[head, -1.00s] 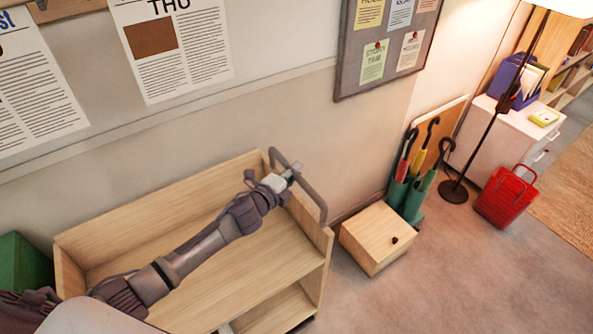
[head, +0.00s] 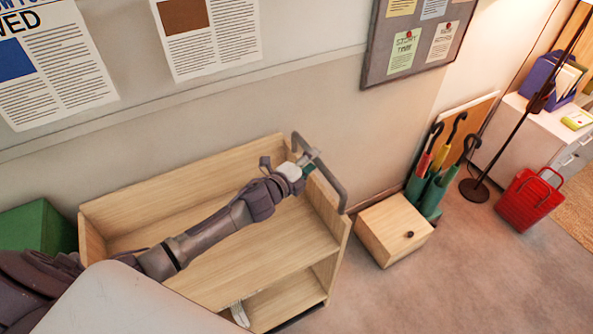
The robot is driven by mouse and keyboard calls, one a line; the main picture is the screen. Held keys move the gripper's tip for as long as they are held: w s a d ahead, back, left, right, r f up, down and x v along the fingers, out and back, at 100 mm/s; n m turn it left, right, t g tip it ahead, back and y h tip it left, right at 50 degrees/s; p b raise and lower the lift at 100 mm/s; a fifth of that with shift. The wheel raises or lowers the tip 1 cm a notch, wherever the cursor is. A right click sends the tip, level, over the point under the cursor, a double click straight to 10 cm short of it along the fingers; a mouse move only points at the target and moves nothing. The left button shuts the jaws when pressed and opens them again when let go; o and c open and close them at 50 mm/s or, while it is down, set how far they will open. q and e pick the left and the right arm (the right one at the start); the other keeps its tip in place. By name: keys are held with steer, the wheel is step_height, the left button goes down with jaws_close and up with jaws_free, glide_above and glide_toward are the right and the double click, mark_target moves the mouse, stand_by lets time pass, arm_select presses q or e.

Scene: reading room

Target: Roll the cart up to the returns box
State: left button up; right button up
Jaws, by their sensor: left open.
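The cart is a pale wooden book cart (head: 240,260) with an empty upper shelf, a lower shelf and a grey tube handle (head: 338,187) at its right end. My left arm reaches across the cart. My left gripper (head: 309,159) is open at the upper part of the handle; I cannot tell whether the bar lies between its fingers. A low wooden box (head: 385,228) with a dark round spot stands just past the handle end. A green box (head: 38,228) is at the far left, partly hidden. I cannot tell which is the returns box. My right gripper is out of view.
Green umbrella holders (head: 430,192) stand behind the wooden box by the wall. A floor lamp base (head: 474,190) and a red basket (head: 530,202) are further right. A wall runs behind the cart. The floor at lower right is clear.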

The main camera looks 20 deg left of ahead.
arm_select(q)
steer(key=v, duration=1)
steer(key=shift+s+a, duration=0.15)
steer(key=shift+s, duration=0.1)
